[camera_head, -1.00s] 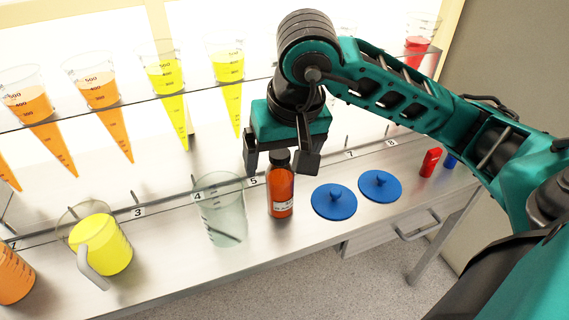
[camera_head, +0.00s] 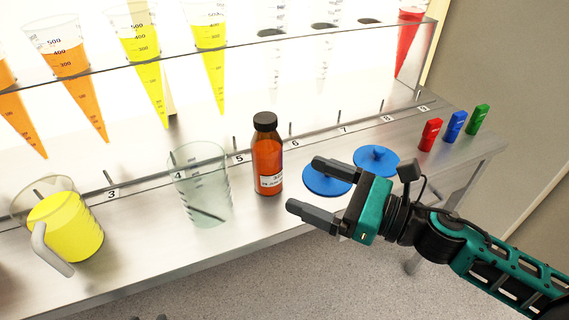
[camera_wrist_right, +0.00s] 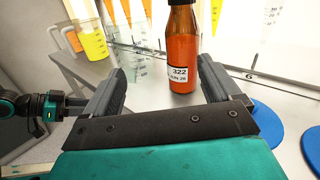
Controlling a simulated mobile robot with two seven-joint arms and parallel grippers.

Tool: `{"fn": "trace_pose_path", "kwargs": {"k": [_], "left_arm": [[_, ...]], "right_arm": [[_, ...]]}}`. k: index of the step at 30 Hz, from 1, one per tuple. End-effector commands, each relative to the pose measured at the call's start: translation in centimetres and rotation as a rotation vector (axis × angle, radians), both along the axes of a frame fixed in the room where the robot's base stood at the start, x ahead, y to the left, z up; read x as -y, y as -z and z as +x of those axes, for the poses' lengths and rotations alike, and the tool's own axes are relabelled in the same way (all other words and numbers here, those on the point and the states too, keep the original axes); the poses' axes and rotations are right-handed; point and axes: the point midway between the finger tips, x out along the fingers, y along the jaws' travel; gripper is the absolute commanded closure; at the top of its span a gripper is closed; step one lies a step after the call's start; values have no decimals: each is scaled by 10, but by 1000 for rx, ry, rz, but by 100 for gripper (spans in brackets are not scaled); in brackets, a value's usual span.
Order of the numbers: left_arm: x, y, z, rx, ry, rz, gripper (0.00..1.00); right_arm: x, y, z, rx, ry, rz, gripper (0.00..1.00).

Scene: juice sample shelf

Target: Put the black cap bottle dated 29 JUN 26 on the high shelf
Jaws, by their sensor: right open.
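The black cap bottle (camera_head: 268,158), filled with orange-red liquid, stands upright on the steel counter near mark 5. In the right wrist view the bottle (camera_wrist_right: 182,45) shows a label reading 322 and a date ending JUN 26; the day is not clear. The high shelf (camera_head: 345,35) is glass and runs above the counter. Part of my left arm shows at the wrist view's left edge.
A clear beaker with a rod (camera_head: 203,190) stands left of the bottle. A yellow jug (camera_head: 68,228) is further left. Blue lids (camera_head: 325,180) lie under and beyond my gripper. Cones of juice and empty ones hang in the shelf. Red, blue and green clips (camera_head: 454,125) stand at right.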

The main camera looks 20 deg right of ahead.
Motion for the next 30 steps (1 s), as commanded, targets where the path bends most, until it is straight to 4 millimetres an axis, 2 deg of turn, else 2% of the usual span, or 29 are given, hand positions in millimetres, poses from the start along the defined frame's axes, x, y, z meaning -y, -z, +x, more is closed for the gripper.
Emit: {"fn": "trace_pose_path", "kwargs": {"k": [1,3,6,21,30], "left_arm": [[0,3,0,-1,1,1,57],[0,4,0,-2,1,1,57],[0,4,0,-2,3,3,57],[-1,1,0,-2,3,5,57],[-2,2,-1,-3,1,6,57]], "right_arm": [[9,10,0,-39,44,17,10],[17,17,1,-69,83,30,10],[18,18,5,-83,102,38,10],[-14,17,51,-78,99,37,10],[-24,18,65,-79,99,35,10]]}}
